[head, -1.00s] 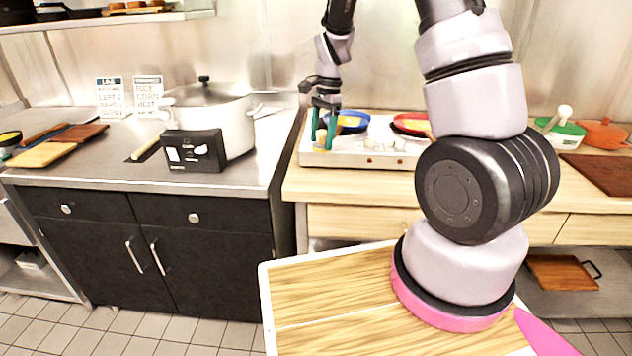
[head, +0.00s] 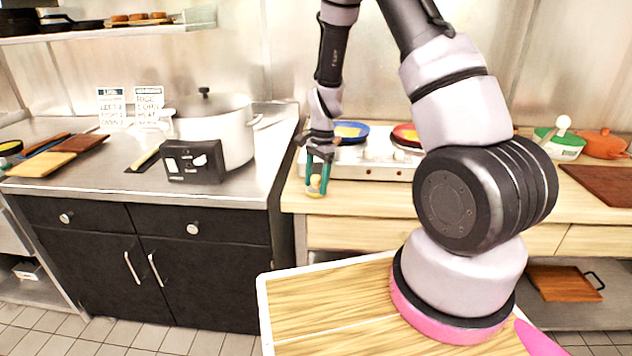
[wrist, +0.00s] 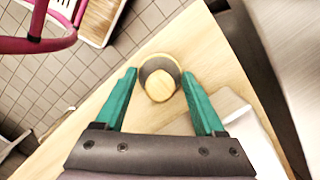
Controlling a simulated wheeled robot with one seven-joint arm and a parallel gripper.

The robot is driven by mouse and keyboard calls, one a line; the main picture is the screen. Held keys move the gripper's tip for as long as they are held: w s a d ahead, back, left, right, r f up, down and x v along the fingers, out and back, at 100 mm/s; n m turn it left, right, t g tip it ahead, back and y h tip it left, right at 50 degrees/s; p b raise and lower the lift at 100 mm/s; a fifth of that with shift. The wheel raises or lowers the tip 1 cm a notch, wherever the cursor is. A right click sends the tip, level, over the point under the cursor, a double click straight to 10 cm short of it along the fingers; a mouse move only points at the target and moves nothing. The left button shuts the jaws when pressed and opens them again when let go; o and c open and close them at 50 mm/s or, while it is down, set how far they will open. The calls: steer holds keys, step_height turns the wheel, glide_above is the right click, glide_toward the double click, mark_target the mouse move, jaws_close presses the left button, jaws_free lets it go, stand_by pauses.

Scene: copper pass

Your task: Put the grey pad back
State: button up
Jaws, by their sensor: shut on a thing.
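My gripper (head: 316,184) is shut on a small round thing with a yellow knob and a grey disc-like part, which looks like the grey pad (wrist: 150,68). In the wrist view the pad sits between the teal fingertips, with its yellow knob towards the camera. In the head view only a small yellowish part of it (head: 316,188) shows between the fingers. The gripper points down near the front left corner of the wooden counter (head: 360,205). I cannot tell whether the pad touches the counter. The pad's underside is hidden.
A white burner unit (head: 375,171) with a blue pan (head: 352,129) and a red pan (head: 404,133) stands just behind the gripper. Left, across a gap, a large pot (head: 236,130) and a black control box (head: 194,161) stand on the steel counter. My upper arm hides part of the wooden counter.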

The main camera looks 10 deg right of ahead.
steer(key=shift+f, duration=0.15)
steer(key=o, duration=1.2)
steer(key=shift+c, duration=0.2)
steer(key=s+d+r+n+t, duration=0.1)
steer(key=s+r, duration=0.2)
steer(key=r, duration=0.7)
steer(key=s+d+r+n+t+y, duration=0.1)
steer(key=s+d+r+n, duration=0.1)
steer(key=r, duration=0.8)
steer(key=s+d+r+n+t, duration=0.1)
steer(key=s+r+t, duration=0.15)
steer(key=r, duration=0.75)
steer(key=s+d+r+n+t, duration=0.1)
steer(key=s+r+n, duration=0.1)
steer(key=s+r, duration=0.2)
steer(key=s+d+r+n+t, duration=0.1)
steer(key=s+r, duration=0.3)
steer(key=s, duration=0.7)
steer(key=shift+r+n+t+h, duration=0.25)
steer(key=shift+n+t+h, duration=0.05)
steer(key=shift+n+t, duration=0.5)
steer(key=shift+w, duration=0.1)
